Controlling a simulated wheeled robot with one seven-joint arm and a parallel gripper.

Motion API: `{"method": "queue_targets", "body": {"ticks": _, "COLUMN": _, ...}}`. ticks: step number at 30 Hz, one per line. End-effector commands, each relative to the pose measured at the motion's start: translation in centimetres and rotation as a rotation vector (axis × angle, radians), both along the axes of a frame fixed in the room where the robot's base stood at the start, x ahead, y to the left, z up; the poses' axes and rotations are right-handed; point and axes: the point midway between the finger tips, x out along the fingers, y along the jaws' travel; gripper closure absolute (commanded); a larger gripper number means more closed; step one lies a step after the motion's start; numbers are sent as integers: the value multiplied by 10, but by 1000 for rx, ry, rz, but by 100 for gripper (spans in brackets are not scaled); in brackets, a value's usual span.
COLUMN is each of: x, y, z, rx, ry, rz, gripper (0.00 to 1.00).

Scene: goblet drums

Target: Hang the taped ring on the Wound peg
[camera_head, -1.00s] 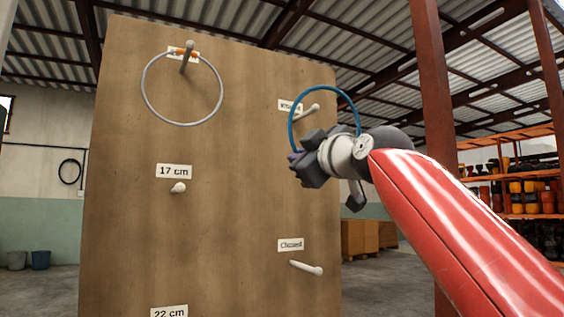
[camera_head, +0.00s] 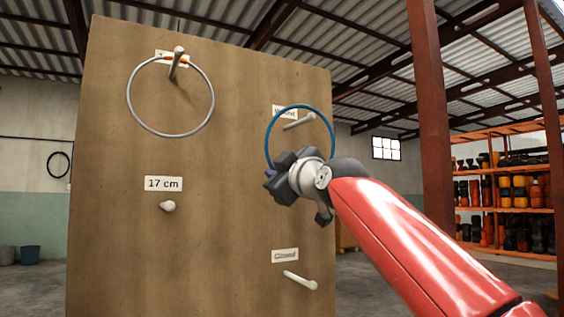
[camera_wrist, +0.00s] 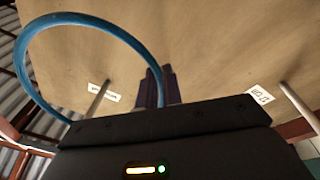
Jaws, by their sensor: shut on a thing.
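My gripper (camera_head: 272,180) is shut on the blue ring (camera_head: 267,142), holding it by its lower part in front of the board. The ring stands up above the jaws, and also shows in the wrist view (camera_wrist: 75,17) beside my fingers (camera_wrist: 157,88). The Wound peg (camera_head: 299,122) is a pale rod under a partly covered label (camera_head: 284,111) at the board's upper right. In the head view the peg shows inside the ring's outline; a peg (camera_wrist: 97,100) also shows inside it in the wrist view. I cannot tell whether the peg passes through the ring.
The brown board (camera_head: 220,225) has other pegs: one labelled 17 cm (camera_head: 167,206), one at lower right (camera_head: 300,281). A grey ring (camera_head: 130,112) with orange marks hangs on the upper left peg (camera_head: 177,60). A red post (camera_head: 432,130) and shelves (camera_head: 505,195) stand right.

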Motion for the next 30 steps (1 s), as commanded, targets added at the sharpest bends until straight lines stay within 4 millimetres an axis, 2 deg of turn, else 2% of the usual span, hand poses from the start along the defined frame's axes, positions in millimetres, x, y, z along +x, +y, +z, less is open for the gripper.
{"method": "queue_targets", "body": {"ticks": 10, "x": 21, "y": 16, "z": 1, "rx": -1, "ry": 0, "rz": 2, "gripper": 100}}
{"method": "queue_targets", "body": {"ticks": 12, "x": 20, "y": 15, "z": -8, "rx": -1, "ry": -1, "rz": 1, "gripper": 100}}
{"method": "queue_targets", "body": {"ticks": 15, "x": 20, "y": 14, "z": -11, "rx": -1, "ry": -1, "rz": 1, "gripper": 100}}
{"method": "queue_targets", "body": {"ticks": 30, "x": 20, "y": 14, "z": -12, "rx": 0, "ry": -1, "rz": 1, "gripper": 100}}
